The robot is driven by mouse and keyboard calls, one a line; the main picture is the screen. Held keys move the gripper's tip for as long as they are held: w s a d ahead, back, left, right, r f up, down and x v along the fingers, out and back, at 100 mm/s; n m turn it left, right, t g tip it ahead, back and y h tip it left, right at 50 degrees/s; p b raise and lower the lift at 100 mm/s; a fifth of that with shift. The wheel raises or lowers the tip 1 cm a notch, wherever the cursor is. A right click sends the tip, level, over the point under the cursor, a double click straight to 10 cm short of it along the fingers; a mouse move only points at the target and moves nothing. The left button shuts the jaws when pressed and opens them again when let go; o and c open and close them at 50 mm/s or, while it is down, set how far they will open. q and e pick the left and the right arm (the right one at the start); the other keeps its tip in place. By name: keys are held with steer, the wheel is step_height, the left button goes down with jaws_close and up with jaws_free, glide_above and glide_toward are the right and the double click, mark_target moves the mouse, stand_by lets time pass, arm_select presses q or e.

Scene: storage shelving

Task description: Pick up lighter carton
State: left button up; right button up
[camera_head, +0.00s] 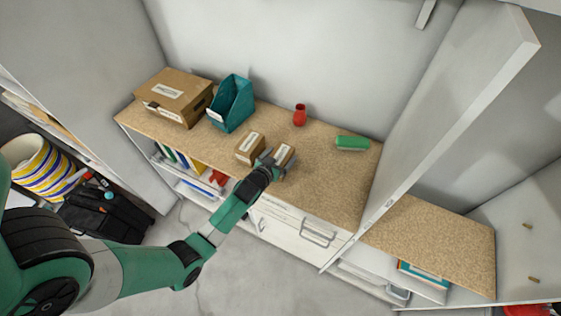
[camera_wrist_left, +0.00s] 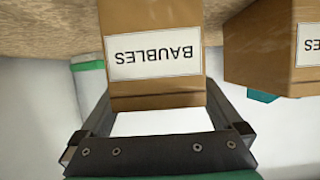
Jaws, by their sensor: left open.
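Two small brown cartons with white labels stand side by side on the cork-coloured counter (camera_head: 325,176). The right carton (camera_head: 284,150) is at my left gripper (camera_head: 276,161), which is open with its fingers on either side of the carton's near part. In the left wrist view this carton (camera_wrist_left: 150,20) appears between the fingers, its label reading BAUBLES upside down. The left carton (camera_head: 250,147) stands just beside it and also shows at the right of the left wrist view (camera_wrist_left: 258,45). Which carton is lighter cannot be seen. My right gripper is not in view.
A large cardboard box (camera_head: 174,96) and a teal file holder (camera_head: 232,103) stand at the counter's left. A red vase (camera_head: 299,115) is behind the cartons. A green object (camera_head: 352,143) lies at the right, near an open cabinet door (camera_head: 440,125). The counter right of the cartons is clear.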

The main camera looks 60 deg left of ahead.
arm_select(q)
steer(key=c, duration=1.2)
steer(key=shift+r, duration=0.15)
steer(key=shift+r, duration=0.25)
step_height(320, 180, up, 3)
steer(key=shift+s+d+f, duration=0.1)
steer(key=shift+s, duration=0.05)
steer(key=s+d+r, duration=0.1)
steer(key=r, duration=0.1)
steer(key=s+r+p, duration=0.1)
steer(key=s+r, duration=0.1)
steer(key=s+d+r, duration=0.1)
steer(key=r, duration=0.1)
steer(key=shift+s+d+p, duration=0.25)
steer(key=shift+d+p, duration=0.05)
steer(key=v, duration=0.6)
steer(key=a+v, duration=0.1)
steer(key=v, duration=0.2)
steer(key=shift+s+d, duration=0.1)
steer(key=shift+s, duration=0.3)
